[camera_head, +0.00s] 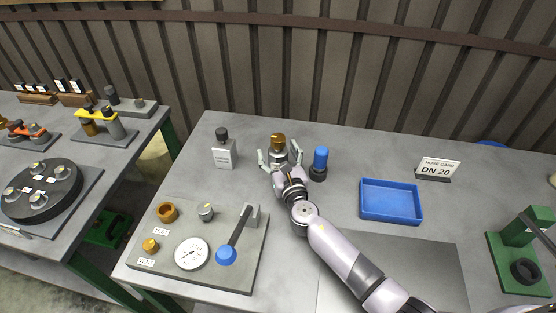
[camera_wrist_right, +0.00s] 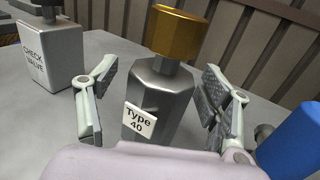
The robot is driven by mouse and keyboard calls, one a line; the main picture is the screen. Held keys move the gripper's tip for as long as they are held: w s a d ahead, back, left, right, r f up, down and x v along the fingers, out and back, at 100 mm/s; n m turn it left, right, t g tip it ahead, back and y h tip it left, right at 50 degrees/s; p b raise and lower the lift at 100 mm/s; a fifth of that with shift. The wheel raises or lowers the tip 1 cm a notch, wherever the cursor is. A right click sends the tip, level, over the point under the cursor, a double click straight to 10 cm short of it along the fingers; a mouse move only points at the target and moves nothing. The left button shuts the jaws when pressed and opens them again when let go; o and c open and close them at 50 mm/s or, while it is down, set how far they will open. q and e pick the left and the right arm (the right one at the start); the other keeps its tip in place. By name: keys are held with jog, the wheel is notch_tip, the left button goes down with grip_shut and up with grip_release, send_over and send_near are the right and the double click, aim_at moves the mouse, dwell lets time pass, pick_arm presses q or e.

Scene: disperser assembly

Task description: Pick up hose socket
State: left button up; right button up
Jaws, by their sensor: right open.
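A hexagonal grey metal piece with a brass-coloured round top (camera_head: 278,139) stands upright towards the back of the table. In the right wrist view its grey body (camera_wrist_right: 160,92) carries a tag reading "Type 40", and the brass top (camera_wrist_right: 178,33) shows large above it. I cannot tell from its label whether this is the hose socket. My right gripper (camera_head: 280,157) is open, with one finger on each side of the grey body; in the wrist view a gap shows on both sides. My left gripper is not in view.
A grey check valve block (camera_head: 224,153) stands to the left, and a blue-topped dark piece (camera_head: 320,160) close on the right. A blue tray (camera_head: 391,218) lies farther right, near a "DN 20" card (camera_head: 438,168). A gauge panel (camera_head: 215,272) is at front left.

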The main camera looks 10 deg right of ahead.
jog(key=shift+c, duration=0.4)
grip_shut()
jog(key=shift+r, duration=0.15)
dwell(0.5)
